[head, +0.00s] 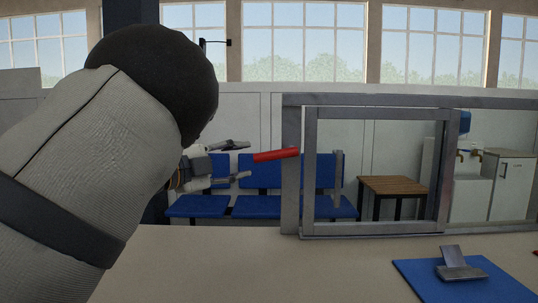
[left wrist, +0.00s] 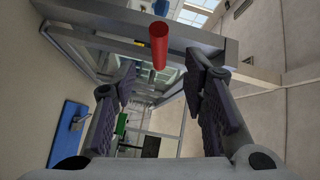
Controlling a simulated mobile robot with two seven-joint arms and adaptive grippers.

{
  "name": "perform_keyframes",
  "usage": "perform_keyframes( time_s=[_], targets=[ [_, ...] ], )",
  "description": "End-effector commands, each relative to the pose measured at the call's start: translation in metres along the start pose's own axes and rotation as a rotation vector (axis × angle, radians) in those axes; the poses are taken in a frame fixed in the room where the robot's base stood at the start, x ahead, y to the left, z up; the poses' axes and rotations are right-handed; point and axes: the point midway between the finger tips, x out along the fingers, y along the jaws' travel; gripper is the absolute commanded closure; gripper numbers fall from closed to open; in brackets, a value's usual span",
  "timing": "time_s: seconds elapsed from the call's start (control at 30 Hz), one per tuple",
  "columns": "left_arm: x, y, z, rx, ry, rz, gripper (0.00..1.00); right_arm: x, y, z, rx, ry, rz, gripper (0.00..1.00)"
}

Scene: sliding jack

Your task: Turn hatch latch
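The hatch latch is a red, rod-shaped handle (head: 276,155) on the left post of the grey metal hatch frame (head: 291,180). It points left and tilts slightly down from the post. My left gripper (head: 243,161) is open and empty just left of the handle's free end, one finger above its level and one below. In the left wrist view the red handle (left wrist: 159,45) shows ahead, between the directions of the two fingers of my left gripper (left wrist: 160,82), with no visible contact. My right gripper is in neither view.
A pale counter (head: 250,262) runs below the frame. A blue mat (head: 420,278) with a small grey metal bracket (head: 458,268) lies at the right. Blue seats (head: 190,206) and a wooden table (head: 393,185) stand behind. My left arm covers the left side.

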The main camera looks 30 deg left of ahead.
Motion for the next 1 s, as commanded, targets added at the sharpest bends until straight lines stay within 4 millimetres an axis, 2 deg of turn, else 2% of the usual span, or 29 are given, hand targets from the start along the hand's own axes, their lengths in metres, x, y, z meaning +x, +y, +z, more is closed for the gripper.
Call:
perform_keyframes(
  time_s=[0.2,0.4,0.53,0.77,0.93,1.0],
  targets=[
    [0.057,0.002,-0.001,0.002,0.004,0.004,0.6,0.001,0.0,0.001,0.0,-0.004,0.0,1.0],
    [0.093,0.001,0.0,0.001,0.002,0.001,0.6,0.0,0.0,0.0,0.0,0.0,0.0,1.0],
    [0.103,0.0,0.0,0.0,0.0,0.0,0.6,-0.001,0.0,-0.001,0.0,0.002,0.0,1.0],
    [0.104,0.001,0.0,-0.001,0.0,0.0,0.6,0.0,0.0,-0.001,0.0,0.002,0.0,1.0],
    [0.104,0.001,0.0,0.0,0.0,0.0,0.97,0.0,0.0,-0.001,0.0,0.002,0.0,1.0],
    [0.104,0.001,0.0,0.0,0.0,0.0,1.0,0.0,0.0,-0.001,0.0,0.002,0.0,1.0]
  ],
)
